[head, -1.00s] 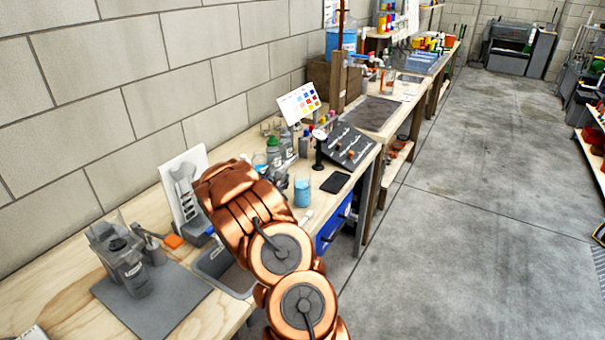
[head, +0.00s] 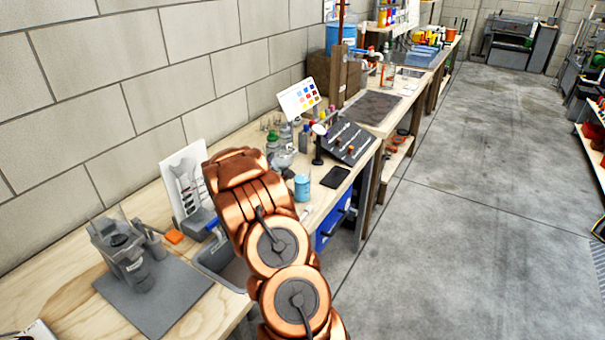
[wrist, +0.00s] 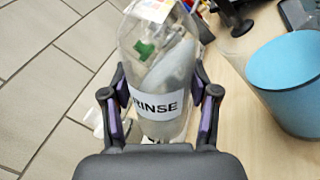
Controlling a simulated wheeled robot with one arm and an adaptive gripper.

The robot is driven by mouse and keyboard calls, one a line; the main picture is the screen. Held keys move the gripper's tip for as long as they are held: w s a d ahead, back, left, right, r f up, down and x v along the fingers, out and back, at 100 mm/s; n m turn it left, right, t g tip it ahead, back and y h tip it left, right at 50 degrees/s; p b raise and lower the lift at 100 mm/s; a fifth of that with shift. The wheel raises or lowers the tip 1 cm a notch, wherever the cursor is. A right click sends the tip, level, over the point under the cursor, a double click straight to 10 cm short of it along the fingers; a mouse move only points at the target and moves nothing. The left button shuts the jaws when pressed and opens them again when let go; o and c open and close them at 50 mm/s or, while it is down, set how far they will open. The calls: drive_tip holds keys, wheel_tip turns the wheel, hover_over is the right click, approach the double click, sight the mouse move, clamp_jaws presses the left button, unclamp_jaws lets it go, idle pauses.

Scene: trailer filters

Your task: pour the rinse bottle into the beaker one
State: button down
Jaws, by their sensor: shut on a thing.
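My gripper (wrist: 160,98) is shut on the rinse bottle (wrist: 165,75), a clear bottle with a white RINSE label and greyish liquid inside. The liquid lies slanted in the bottle in the wrist view. A clear beaker with blue contents (wrist: 290,85) stands on the wooden bench just right of the bottle there, apart from it. In the head view this beaker (head: 302,188) stands near the bench's front edge, right of my copper arm. My gripper is mostly hidden behind my arm there. I cannot tell whether this is beaker one.
A green-capped bottle (head: 272,141) stands behind the beaker. A grey sink (head: 222,262) and a grey mat (head: 152,300) are nearer. The block wall (head: 130,90) bounds the left.

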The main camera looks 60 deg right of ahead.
drive_tip(key=shift+w+r, duration=0.1)
drive_tip(key=shift+r, duration=0.2)
drive_tip(key=shift+w+a+r+m+b, duration=0.1)
drive_tip(key=shift+w+r+m+b, duration=0.25)
drive_tip(key=shift+m+b, duration=0.45)
idle(1.0)
drive_tip(key=shift+w+f+m+h+b, duration=0.15)
drive_tip(key=shift+m+h+b, duration=0.25)
drive_tip(key=shift+m+b, duration=0.9)
idle(1.2)
drive_tip(key=shift+w+a+r+m+g+b, duration=0.15)
drive_tip(key=shift+r+m+g+b, duration=0.45)
drive_tip(key=shift+b, duration=1.45)
idle(0.4)
drive_tip(key=shift+r+m, duration=0.4)
drive_tip(key=shift+m, duration=0.1)
idle(0.4)
